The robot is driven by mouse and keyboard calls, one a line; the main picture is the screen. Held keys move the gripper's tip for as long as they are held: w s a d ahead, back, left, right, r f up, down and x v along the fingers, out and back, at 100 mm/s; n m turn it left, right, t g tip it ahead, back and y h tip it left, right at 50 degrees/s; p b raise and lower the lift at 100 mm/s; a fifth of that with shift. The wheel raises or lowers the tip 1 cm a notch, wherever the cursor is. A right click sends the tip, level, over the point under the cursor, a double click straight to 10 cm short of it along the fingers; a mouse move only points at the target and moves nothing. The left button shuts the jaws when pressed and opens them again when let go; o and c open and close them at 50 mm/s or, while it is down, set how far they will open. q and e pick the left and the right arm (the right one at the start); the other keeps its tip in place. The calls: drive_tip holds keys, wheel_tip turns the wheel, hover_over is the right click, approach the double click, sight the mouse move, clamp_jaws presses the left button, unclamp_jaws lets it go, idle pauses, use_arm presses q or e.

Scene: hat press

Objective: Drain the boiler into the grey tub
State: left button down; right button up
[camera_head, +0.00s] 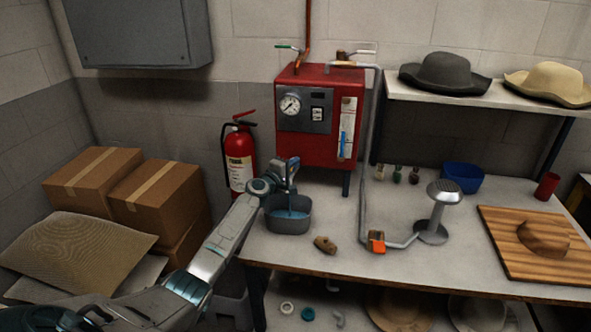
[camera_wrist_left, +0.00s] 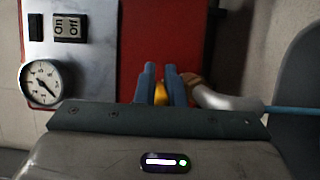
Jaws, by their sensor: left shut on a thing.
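The red boiler (camera_head: 336,148) stands at the back of the table, with a gauge (camera_head: 290,104) and a sight tube (camera_head: 346,144) showing blue liquid. The grey tub (camera_head: 289,224) sits on the table at the boiler's lower left, with blue liquid in it. My left gripper (camera_head: 292,166) is above the tub, at the boiler's lower front. In the left wrist view its fingers (camera_wrist_left: 163,78) are shut on a small yellow handle (camera_wrist_left: 160,93), next to a brass and silvery pipe fitting (camera_wrist_left: 222,98). The fingers hide most of the handle. My right gripper is not in view.
A fire extinguisher (camera_head: 240,160) and cardboard boxes (camera_head: 156,195) stand left of the table. A grey pipe (camera_head: 364,180) runs down from the boiler to an orange-handled valve (camera_head: 377,242) and a metal steamer stand (camera_head: 437,212). A brown lump (camera_head: 325,244) lies right of the tub.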

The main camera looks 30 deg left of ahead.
use_arm(q)
drive_tip(key=shift+a, duration=0.2)
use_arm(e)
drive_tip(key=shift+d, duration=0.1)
use_arm(q)
drive_tip(key=c, duration=1.6)
unclamp_jaws()
drive_tip(key=shift+o, duration=0.4)
drive_tip(key=shift+s+a, duration=0.1)
drive_tip(key=shift+a, duration=0.1)
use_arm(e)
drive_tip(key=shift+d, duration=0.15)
